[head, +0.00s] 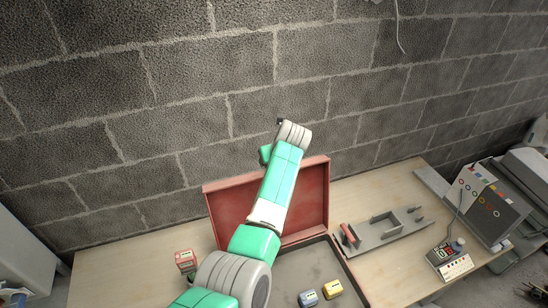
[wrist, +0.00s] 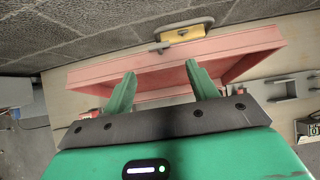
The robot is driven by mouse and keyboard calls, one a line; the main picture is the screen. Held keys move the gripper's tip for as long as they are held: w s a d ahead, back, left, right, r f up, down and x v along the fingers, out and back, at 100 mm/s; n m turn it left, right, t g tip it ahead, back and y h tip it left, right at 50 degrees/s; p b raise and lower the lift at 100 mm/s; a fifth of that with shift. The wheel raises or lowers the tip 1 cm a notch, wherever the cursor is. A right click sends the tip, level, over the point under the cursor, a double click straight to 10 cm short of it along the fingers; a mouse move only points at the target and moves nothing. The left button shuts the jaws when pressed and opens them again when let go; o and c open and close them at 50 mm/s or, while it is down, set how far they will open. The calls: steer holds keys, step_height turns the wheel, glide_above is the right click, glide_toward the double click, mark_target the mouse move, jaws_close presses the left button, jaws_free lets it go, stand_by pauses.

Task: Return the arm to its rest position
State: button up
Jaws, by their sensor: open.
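My arm reaches up and away over the table in the head view, in front of the open red case (head: 222,212). My gripper's fingers cannot be made out in the head view. In the wrist view my gripper (wrist: 161,86) is open, with two green fingers spread apart and nothing between them. The red case (wrist: 255,45) shows behind the fingertips there. I cannot tell how far the fingers are from it.
Red blocks (head: 185,260) stand left. A grey fixture (head: 380,238) and a control box (head: 488,208) stand right. A brick wall (head: 350,90) rises behind the table.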

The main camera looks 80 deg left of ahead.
stand_by(0.4)
